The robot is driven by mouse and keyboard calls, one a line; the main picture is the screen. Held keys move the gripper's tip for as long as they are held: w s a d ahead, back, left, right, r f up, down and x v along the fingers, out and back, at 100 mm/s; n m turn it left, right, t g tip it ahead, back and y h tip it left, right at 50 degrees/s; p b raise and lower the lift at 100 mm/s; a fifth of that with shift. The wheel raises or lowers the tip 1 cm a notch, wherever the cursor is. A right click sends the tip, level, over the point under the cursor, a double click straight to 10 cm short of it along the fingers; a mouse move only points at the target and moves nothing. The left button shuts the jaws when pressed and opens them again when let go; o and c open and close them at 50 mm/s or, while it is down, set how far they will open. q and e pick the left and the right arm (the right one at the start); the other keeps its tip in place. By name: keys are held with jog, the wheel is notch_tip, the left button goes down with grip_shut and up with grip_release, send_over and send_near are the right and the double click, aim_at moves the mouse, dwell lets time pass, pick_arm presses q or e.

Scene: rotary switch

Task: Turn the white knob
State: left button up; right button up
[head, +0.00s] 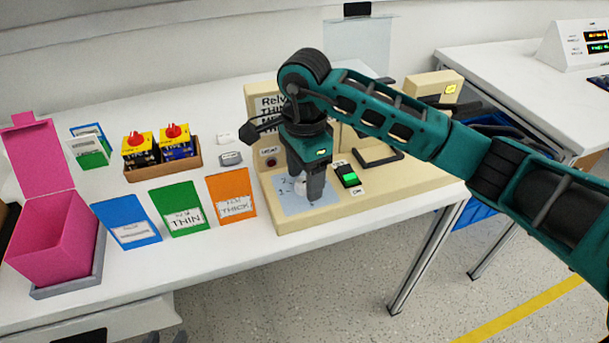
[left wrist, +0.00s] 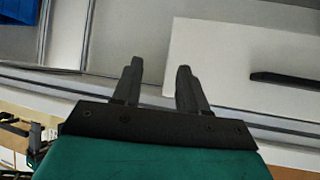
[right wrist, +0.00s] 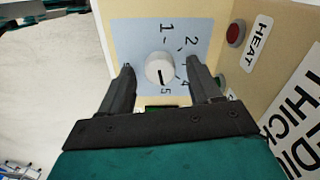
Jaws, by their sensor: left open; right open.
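The white knob (right wrist: 160,68) sits on a light blue dial plate (right wrist: 140,33) with printed numbers around it. Its dark line points toward the 5 in the right wrist view. My right gripper (right wrist: 158,70) is open, with one finger on each side of the knob; small gaps seem to show, and I cannot tell whether either finger touches it. In the head view my right gripper (head: 312,192) points down over the plate and hides most of the knob. My left gripper (left wrist: 159,66) is open and empty, away from the panel, and shows only in the left wrist view.
The beige machine (head: 400,197) has a red HEAT button (right wrist: 235,33) and a green switch (head: 348,176) near the dial. Blue, green and orange cards (head: 232,192), a box with red knobs (head: 163,165) and a pink bin (head: 55,240) stand to the left.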

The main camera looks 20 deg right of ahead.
jog(key=shift+f, duration=0.25)
jog(key=c, duration=1)
